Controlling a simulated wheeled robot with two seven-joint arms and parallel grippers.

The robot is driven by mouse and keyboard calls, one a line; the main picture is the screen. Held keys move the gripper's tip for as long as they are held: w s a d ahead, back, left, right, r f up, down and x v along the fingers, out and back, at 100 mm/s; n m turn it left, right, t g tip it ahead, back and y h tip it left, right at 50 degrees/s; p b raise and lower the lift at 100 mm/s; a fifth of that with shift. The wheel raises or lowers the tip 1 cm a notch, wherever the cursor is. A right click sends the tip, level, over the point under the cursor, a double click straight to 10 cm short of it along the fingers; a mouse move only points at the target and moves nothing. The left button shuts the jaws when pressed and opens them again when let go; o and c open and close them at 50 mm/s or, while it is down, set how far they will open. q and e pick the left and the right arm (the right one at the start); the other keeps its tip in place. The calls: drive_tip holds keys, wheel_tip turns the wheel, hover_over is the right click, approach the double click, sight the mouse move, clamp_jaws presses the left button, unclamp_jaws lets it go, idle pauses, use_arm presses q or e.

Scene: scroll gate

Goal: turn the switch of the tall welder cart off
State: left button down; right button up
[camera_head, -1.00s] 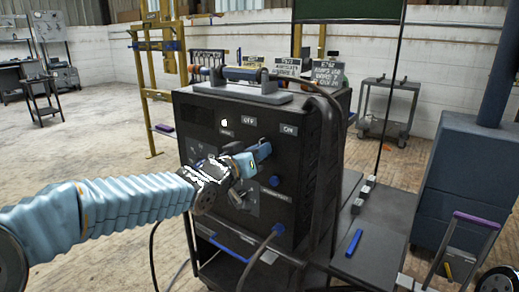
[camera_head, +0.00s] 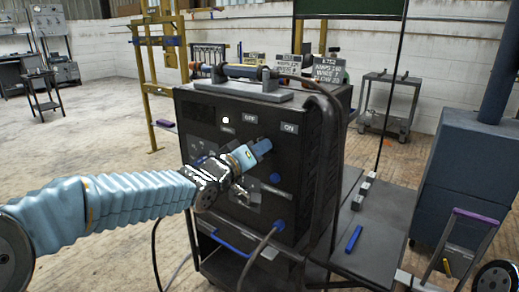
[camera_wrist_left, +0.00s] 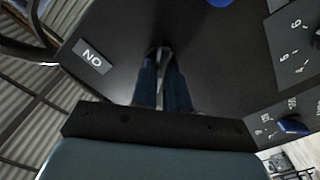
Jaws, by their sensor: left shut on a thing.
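The tall welder cart (camera_head: 312,160) is a black box on a cart in the middle of the head view. Its front panel carries an OFF label (camera_head: 250,118) and an ON label (camera_head: 289,128), with a lit white lamp (camera_head: 225,120) to their left. My left gripper (camera_head: 262,147) is at the panel just below these labels. In the left wrist view its two blue fingers (camera_wrist_left: 163,75) are close together, shut on the dark switch (camera_wrist_left: 163,46). The fingers mostly hide the switch, so its exact angle cannot be told. The ON label (camera_wrist_left: 92,57) lies left of the fingers there.
Blue knobs (camera_head: 275,179) and a plugged cable (camera_head: 265,241) are lower on the panel. A dark side table (camera_head: 375,245) with a blue bar (camera_head: 354,239) stands right of the cart, beside a large blue-grey cabinet (camera_head: 455,190). Floor to the left is open.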

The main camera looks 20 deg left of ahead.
use_arm(q)
drive_tip(key=c, duration=1.1)
unclamp_jaws()
drive_tip(key=shift+s, duration=0.1)
drive_tip(key=shift+v, duration=6.8)
